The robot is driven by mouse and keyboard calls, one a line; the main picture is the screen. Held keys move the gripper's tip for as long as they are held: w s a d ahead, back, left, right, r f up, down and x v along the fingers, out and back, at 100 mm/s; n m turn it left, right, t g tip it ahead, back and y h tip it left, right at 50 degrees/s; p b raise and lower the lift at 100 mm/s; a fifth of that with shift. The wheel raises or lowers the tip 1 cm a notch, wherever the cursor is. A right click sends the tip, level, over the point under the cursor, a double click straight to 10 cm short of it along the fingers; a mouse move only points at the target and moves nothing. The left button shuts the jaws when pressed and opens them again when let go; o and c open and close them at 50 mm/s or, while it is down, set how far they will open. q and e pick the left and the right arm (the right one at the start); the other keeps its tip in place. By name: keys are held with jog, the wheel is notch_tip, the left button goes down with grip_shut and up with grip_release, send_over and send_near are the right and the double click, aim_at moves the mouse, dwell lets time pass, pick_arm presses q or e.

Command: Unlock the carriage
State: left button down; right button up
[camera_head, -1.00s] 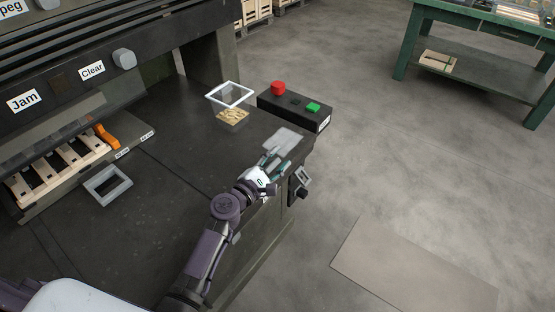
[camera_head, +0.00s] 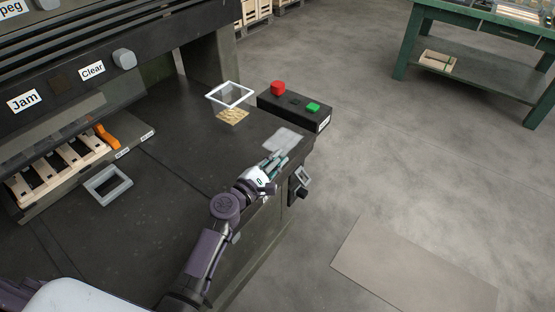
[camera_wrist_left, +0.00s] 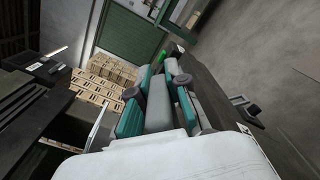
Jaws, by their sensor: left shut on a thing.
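The carriage (camera_head: 125,150) sits under the machine at left with a slatted wooden crate part (camera_head: 62,160) on it. An orange lever (camera_head: 106,137) stands at its right end, beside two small labels. My left gripper (camera_head: 279,162) is at the right edge of the bench, well away from the lever. My right gripper is out of view.
A clear bin (camera_head: 232,104) and a control box (camera_head: 295,108) with red and green buttons stand behind my left gripper. A grey frame (camera_head: 108,185) lies on the bench. The bench middle is clear.

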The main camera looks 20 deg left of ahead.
pick_arm(q)
jog(key=shift+w+a+r+n+p, duration=0.2)
jog(key=shift+a+r+n+p, duration=0.6)
jog(key=shift+n, duration=0.3)
jog(key=shift+w+a+r+n+p, duration=0.3)
jog(key=shift+a+n+p, duration=0.25)
jog(key=shift+n, duration=0.35)
jog(key=n, duration=0.1)
jog(key=a+n+p, duration=0.2)
jog(key=shift+w+a+r, duration=0.2)
jog(key=shift+w+r, duration=0.1)
jog(key=shift+w, duration=0.1)
jog(key=shift+w+a+n, duration=0.2)
jog(key=shift+a+n, duration=0.4)
jog(key=shift+n, duration=0.5)
jog(key=shift+w+a+f+n, duration=0.2)
jog(key=shift+a+n, duration=0.25)
jog(key=shift+n, duration=0.15)
jog(key=shift+w+a, duration=0.1)
jog(key=shift+a, duration=0.65)
jog(key=c, duration=1.4)
grip_release()
jog(key=shift+c, duration=0.2)
jog(key=o, duration=0.3)
jog(key=shift+w+a+f, duration=0.1)
jog(key=shift+f, duration=0.05)
